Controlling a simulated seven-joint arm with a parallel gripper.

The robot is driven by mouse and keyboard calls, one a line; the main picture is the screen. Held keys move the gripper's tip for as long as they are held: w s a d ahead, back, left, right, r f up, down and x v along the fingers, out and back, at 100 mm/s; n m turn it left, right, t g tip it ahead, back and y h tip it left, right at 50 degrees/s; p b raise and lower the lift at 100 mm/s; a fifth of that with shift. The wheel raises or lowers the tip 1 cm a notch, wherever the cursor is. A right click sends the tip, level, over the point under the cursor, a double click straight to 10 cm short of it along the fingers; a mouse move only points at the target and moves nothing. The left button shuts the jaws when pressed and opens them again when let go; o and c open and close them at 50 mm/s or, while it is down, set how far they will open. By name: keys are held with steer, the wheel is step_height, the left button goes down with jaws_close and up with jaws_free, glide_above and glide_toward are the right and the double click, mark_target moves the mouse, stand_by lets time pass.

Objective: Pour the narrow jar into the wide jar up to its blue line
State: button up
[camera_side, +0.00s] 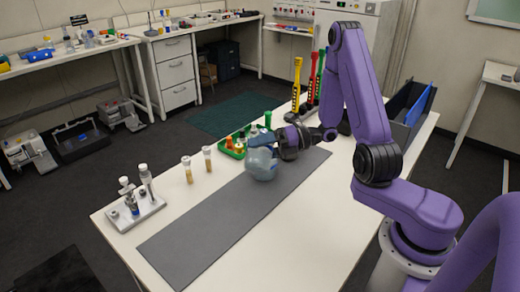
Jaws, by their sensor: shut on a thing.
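My gripper (277,147) is over the far part of the grey mat (205,222), its wrist lying roughly level and its fingers toward the left. It is shut on a clear jar (260,139), apparently the narrow jar, which looks tilted over to the left. A rounder clear bluish jar (262,166), apparently the wide jar, stands on the mat right below. The two overlap in this view, so I cannot tell whether they touch. The blue line and the liquid level are too small to make out.
A green tray (233,153) with small bottles sits just behind the jars. Two capped vials (188,170) and a metal rack (136,212) with tubes stand to the left. Coloured tall tools (297,85) and a dark bin (400,126) are at the back. The near mat is clear.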

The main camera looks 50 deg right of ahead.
steer(key=shift+r, duration=0.15)
steer(key=shift+r+n+h, duration=0.4)
steer(key=shift+r+n, duration=0.2)
steer(key=shift+n, duration=0.1)
steer(key=shift+r+n, duration=0.1)
steer(key=shift+n, duration=0.2)
steer(key=shift+s+a+f+n+h, duration=0.1)
steer(key=shift+f+n+h, duration=0.1)
steer(key=shift+n+h, duration=0.3)
steer(key=shift+a+f+n+h, duration=0.15)
steer(key=shift+n+h, duration=0.25)
steer(key=shift+n, duration=0.2)
steer(key=shift+s+a+f+n+t+h, duration=0.15)
steer(key=shift+s+a+n+h, duration=0.1)
steer(key=shift+a+n, duration=0.15)
steer(key=shift+s+a+r+n+t+h, duration=0.15)
steer(key=shift+s+a+n+h, duration=0.1)
steer(key=shift+a+n, duration=0.15)
steer(key=shift+a+f+n+h, duration=0.1)
steer(key=shift+f+n+h, duration=0.3)
steer(key=shift+f+n, duration=0.25)
steer(key=shift+w+d+f+n+t+h, duration=0.15)
steer(key=shift+d+n+t+h, duration=0.1)
steer(key=shift+n, duration=0.2)
steer(key=shift+s+d+f+n+t+h, duration=0.15)
steer(key=shift+n+t+h, duration=0.1)
steer(key=shift+n, duration=0.15)
